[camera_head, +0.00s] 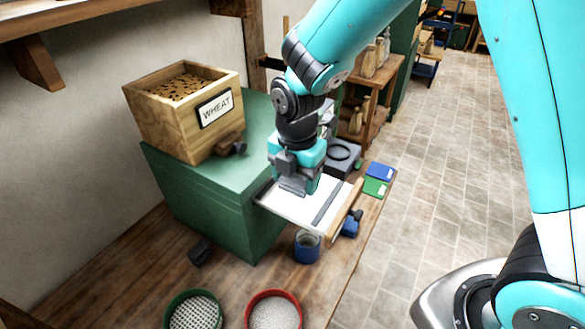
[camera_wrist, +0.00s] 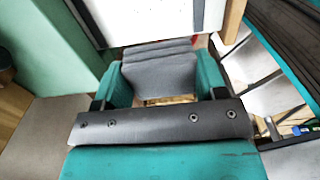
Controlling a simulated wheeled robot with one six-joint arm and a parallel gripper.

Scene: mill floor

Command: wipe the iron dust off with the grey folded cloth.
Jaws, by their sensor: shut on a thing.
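My gripper (camera_head: 297,183) is over a white board (camera_head: 285,208) on the workbench, its jaws shut on the grey folded cloth (camera_head: 291,189). In the wrist view the cloth (camera_wrist: 160,75) sits as a layered grey pad between the two teal fingers, in front of the white surface (camera_wrist: 150,20). The cloth is at or just above the board; I cannot tell whether it touches. A dark grey strip (camera_head: 326,205) crosses the board on its right side. I cannot make out iron dust clearly in either view.
A wooden box labelled WHEAT (camera_head: 165,120) stands on a green cabinet (camera_head: 215,195) at left. A blue cup (camera_head: 307,246) is in front of the board. A green-rimmed sieve (camera_head: 193,312) and a red-rimmed one (camera_head: 273,312) lie in front. Blue (camera_head: 380,172) and green (camera_head: 375,187) cards lie at right.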

